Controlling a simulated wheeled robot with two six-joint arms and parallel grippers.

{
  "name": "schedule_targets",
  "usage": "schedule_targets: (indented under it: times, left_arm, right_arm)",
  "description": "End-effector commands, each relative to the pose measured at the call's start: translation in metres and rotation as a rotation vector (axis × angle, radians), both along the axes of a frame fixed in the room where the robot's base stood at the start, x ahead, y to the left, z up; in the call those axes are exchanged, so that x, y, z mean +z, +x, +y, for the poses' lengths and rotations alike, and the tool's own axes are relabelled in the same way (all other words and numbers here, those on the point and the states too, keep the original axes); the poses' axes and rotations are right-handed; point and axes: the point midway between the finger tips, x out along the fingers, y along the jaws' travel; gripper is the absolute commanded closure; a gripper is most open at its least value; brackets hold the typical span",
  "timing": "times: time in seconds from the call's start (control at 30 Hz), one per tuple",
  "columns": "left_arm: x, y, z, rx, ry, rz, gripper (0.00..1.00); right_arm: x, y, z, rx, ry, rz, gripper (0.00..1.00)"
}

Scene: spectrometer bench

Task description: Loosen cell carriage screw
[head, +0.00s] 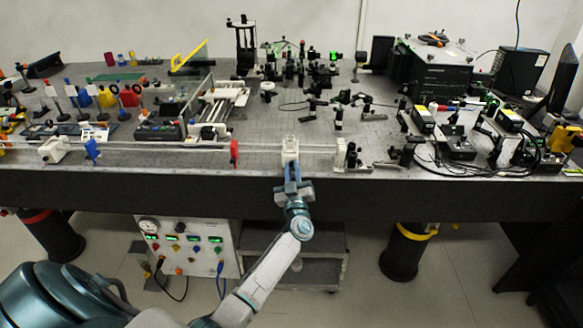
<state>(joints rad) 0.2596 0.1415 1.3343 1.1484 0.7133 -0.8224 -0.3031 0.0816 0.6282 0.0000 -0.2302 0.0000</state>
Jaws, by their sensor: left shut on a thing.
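The cell carriage (290,147) is a white block on the long horizontal rail (190,149) near the front edge of the bench, around the middle of the view. My left gripper (291,176) reaches up from below to the front of this carriage. It is shut on the carriage screw, which the fingers hide. I cannot make out how far the screw is turned. My right gripper is not in view.
On the same rail are a red piece (234,152), a blue screw piece (92,151) and a white block (54,150) to the left. Black optic mounts (347,155) stand just right of the carriage. Below the bench is a control box with gauges (188,246).

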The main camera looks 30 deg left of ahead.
Motion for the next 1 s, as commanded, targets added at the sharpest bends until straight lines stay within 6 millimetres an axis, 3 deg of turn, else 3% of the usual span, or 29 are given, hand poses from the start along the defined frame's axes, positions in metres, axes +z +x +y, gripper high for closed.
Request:
schedule_targets:
  times: [1.0]
  left_arm:
    - [0.008, 0.003, -0.005, 0.0, -0.82, -0.5, 1.0]
  right_arm:
    - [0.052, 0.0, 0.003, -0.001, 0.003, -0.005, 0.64]
